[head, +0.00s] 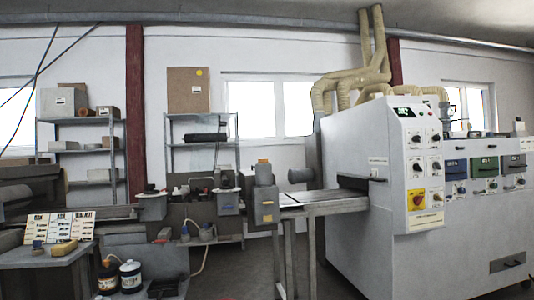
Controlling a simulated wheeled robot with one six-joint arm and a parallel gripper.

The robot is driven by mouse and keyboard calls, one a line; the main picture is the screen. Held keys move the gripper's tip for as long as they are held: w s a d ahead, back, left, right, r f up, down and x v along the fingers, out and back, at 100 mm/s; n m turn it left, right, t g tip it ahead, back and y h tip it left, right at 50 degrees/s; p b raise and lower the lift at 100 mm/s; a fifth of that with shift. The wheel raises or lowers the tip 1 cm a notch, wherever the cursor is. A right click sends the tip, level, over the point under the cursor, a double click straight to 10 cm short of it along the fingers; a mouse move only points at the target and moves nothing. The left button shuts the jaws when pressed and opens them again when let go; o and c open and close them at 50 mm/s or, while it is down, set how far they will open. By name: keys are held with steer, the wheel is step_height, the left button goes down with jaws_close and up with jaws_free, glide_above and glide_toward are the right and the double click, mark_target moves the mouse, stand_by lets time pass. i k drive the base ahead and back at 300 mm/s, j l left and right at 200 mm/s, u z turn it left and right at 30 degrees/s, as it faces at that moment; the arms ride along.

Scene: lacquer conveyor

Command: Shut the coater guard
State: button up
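The coater (210,208) appears to be the low grey machine left of centre, between the left-hand conveyor and a short table. It is small and far off in the view. Small parts and dark fittings show along its top. I cannot make out which part is its guard, or whether that guard is open. A grey upright box (265,205) with an orange top stands at the coater's right end. My gripper is not in view.
A large white machine (372,170) with a control panel fills the right. A short metal table (325,205) leads into it. Shelves line the back wall. Bare floor (245,275) lies centre front.

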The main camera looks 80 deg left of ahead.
mark_target(208, 120)
steer(key=j+u, duration=0.1)
steer(key=u, duration=0.35)
steer(key=i+u, duration=0.15)
steer(key=u, duration=0.35)
steer(key=i+u, duration=0.1)
steer(key=u, duration=0.35)
steer(key=i+u, duration=0.1)
steer(key=u, duration=0.35)
steer(key=i+l+u, duration=0.15)
steer(key=i+u, duration=0.15)
steer(key=u, duration=0.2)
steer(key=i+l+u, duration=0.25)
steer(key=u, duration=0.25)
steer(key=i+l+u, duration=0.2)
steer(key=l+u, duration=0.25)
steer(key=i+l, duration=0.15)
steer(key=l, duration=0.2)
steer(key=i+l+u, duration=0.1)
steer(key=l, duration=0.25)
steer(key=i+l+u, duration=0.1)
steer(key=l, duration=0.25)
steer(key=i+l, duration=0.2)
steer(key=l, duration=0.2)
